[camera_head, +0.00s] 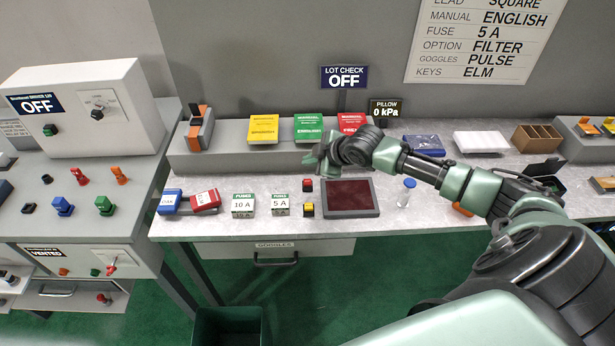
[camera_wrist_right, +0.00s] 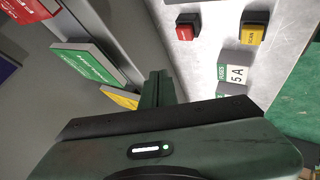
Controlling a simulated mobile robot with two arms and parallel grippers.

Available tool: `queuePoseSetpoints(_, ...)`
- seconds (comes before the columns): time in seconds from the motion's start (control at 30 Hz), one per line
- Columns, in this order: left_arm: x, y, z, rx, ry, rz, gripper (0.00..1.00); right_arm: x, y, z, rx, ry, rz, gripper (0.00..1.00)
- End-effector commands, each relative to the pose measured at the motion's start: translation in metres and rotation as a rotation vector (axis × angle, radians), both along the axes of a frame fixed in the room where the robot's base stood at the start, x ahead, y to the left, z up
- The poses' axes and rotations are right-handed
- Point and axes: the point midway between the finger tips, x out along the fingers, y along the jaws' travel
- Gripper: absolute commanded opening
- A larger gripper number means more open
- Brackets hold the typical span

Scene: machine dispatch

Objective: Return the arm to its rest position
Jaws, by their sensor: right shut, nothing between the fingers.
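My right arm reaches in from the lower right of the head view across the bench. Its gripper (camera_head: 318,160) hangs over the bench just in front of the raised shelf, near the green manual (camera_head: 308,127). In the right wrist view the gripper's fingers (camera_wrist_right: 158,88) are together with nothing between them. The green manual also shows in the wrist view (camera_wrist_right: 88,62), left of the fingers. A red button (camera_wrist_right: 187,27), a yellow button (camera_wrist_right: 252,30) and the 5 A fuse box (camera_wrist_right: 235,76) lie right of the fingers. My left gripper is not in view.
The bench holds fuse boxes (camera_head: 243,205), a dark red pad (camera_head: 348,198) and a small bottle (camera_head: 406,192). Yellow (camera_head: 263,128) and red (camera_head: 352,122) manuals lie on the shelf. A white machine (camera_head: 85,105) stands at left. A dark green bin (camera_head: 228,325) is on the floor.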

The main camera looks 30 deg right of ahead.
Motion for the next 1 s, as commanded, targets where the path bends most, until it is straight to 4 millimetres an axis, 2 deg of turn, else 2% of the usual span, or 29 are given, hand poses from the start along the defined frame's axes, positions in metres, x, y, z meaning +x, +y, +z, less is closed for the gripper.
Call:
queuePoseSetpoints(0.77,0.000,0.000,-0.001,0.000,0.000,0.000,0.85,-0.002,0.003,-0.003,0.003,0.005,0.002,0.00)
queuePoseSetpoints(0.87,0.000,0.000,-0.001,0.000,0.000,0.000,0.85,-0.013,0.024,-0.016,0.020,0.032,0.015,0.00)
queuePoseSetpoints(0.97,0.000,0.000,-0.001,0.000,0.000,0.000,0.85,-0.040,0.066,-0.040,0.056,0.089,0.032,0.00)
queuePoseSetpoints(1.0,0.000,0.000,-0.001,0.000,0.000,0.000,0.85,-0.056,0.088,-0.051,0.077,0.120,0.035,0.00)
